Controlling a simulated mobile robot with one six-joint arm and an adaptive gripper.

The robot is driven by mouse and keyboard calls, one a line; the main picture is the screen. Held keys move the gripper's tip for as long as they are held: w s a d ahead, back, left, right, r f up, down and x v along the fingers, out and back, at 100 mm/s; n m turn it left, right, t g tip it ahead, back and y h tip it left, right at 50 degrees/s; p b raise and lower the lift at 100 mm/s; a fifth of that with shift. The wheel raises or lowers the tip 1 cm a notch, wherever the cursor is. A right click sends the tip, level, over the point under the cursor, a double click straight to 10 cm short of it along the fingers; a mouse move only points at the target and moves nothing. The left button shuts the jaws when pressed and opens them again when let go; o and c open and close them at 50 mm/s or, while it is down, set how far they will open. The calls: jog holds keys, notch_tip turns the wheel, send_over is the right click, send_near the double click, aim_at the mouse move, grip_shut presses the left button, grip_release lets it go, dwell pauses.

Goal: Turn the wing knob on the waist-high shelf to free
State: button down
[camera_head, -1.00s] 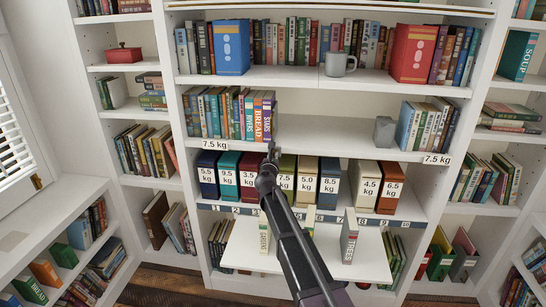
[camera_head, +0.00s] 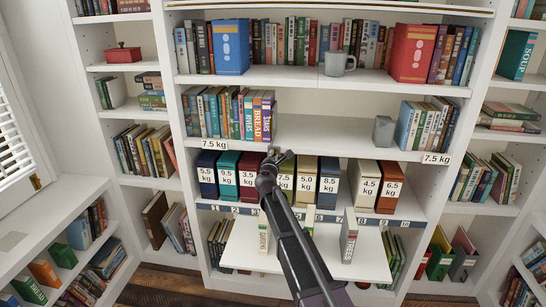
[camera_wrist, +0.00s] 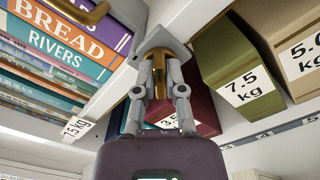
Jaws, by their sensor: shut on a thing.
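The wing knob (camera_wrist: 158,62) is brass-coloured and shows in the wrist view on a grey plate (camera_wrist: 165,42) at the shelf's front edge. My gripper (camera_wrist: 160,85) is shut on it, with a finger on each side. The fingers hide part of the knob. In the head view my gripper (camera_head: 277,156) is at the front edge of the waist-high shelf (camera_head: 330,138), just below the books labelled BREAD and RIVERS. The knob itself is hidden or too small to make out there.
Books (camera_head: 245,115) stand on the shelf just left above my gripper. Weight-labelled boxes (camera_head: 329,178) stand close below and behind it. A brass bar (camera_wrist: 88,14) crosses the wrist view's upper left. The shelf's middle is bare, with a grey block (camera_head: 384,131) farther right.

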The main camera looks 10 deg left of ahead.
jog(key=m, duration=0.4)
jog(key=shift+m, duration=0.4)
jog(key=m, duration=0.4)
jog(key=shift+f, duration=0.15)
jog(key=shift+m, duration=0.3)
jog(key=c, duration=0.7)
grip_release()
jog(key=shift+d, duration=0.1)
jog(key=s, duration=1.2)
jog(key=shift+a, duration=0.2)
